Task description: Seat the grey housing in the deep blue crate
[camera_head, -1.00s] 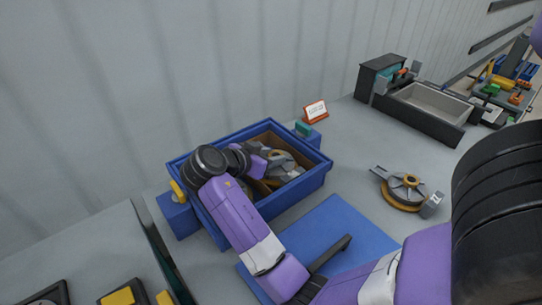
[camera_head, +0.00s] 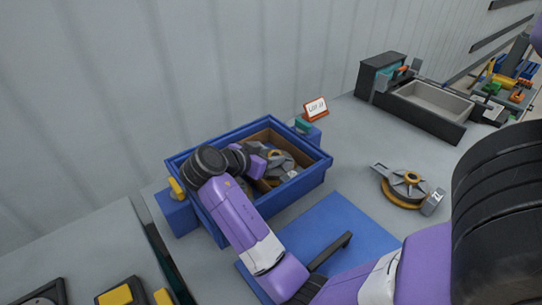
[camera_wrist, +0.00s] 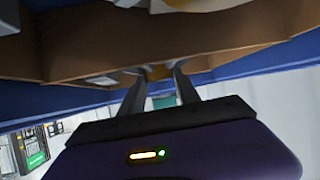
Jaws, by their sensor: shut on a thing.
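The deep blue crate (camera_head: 296,192) stands on the grey bench against the wall, with a brown lining. Grey housings with tan parts (camera_head: 282,164) lie inside it; my arm partly covers them. The head view hides the fingertips and the grip. I cannot tell whether the held housing touches the crate floor.
Another grey housing with a tan ring (camera_head: 405,187) lies on the bench to the right. A blue mat (camera_head: 340,228) lies in front of the crate. A dark tray (camera_head: 430,105) is farther back right.

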